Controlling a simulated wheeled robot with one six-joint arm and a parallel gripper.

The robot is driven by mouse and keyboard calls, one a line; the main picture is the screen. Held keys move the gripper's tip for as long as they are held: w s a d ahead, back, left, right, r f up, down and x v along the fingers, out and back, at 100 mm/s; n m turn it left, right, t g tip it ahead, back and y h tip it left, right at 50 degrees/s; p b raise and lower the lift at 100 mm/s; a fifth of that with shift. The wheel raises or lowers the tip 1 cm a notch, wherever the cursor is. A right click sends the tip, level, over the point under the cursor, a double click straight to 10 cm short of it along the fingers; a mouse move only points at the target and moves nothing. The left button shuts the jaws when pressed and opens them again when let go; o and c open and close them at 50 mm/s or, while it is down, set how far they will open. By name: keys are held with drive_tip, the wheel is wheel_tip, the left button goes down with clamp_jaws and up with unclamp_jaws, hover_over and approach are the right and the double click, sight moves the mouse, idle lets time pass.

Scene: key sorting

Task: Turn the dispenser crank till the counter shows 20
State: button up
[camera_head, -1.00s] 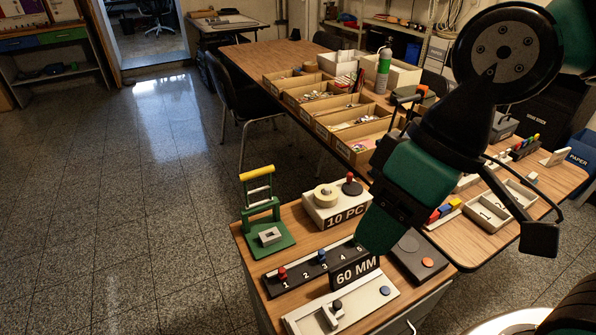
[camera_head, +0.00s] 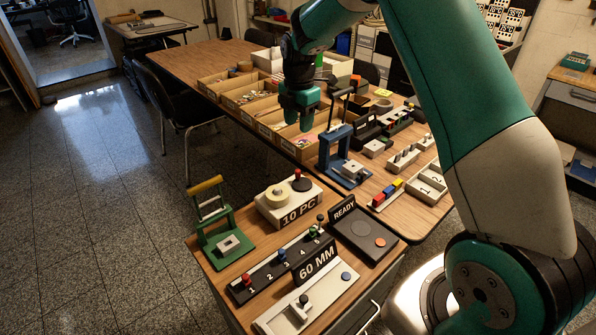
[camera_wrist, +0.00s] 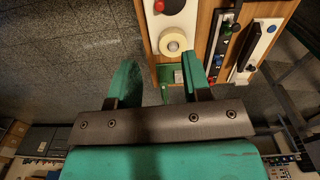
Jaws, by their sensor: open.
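The dispenser is a white box (camera_head: 270,217) on the near wooden cabinet, with a black "10 PC" counter plate (camera_head: 299,216) on its front. On its top are a cream roll (camera_head: 278,197) and a black crank disc (camera_head: 302,184) with a red knob (camera_head: 297,174). The roll (camera_wrist: 173,41) and red knob (camera_wrist: 158,6) also show at the top of the wrist view. My gripper (camera_head: 301,121) is raised behind the dispenser, pointing down, apart from it. In the wrist view its two green fingers (camera_wrist: 160,65) stand apart with nothing between them.
A green press (camera_head: 221,246) stands left of the dispenser. A numbered slider strip (camera_head: 265,280), a "60 MM" sign (camera_head: 318,259) and a "READY" sign (camera_head: 344,208) are in front and right. A tall blue press (camera_head: 338,165) stands behind right. Open wooden bins (camera_head: 238,96) line the back table.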

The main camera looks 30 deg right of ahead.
sight(298, 172)
wheel_tip(298, 172, down, 17)
drive_tip(key=shift+w+f+p, duration=0.1)
drive_tip(key=shift+f+p, duration=0.05)
drive_tip(key=shift+p, duration=1.05)
clamp_jaws()
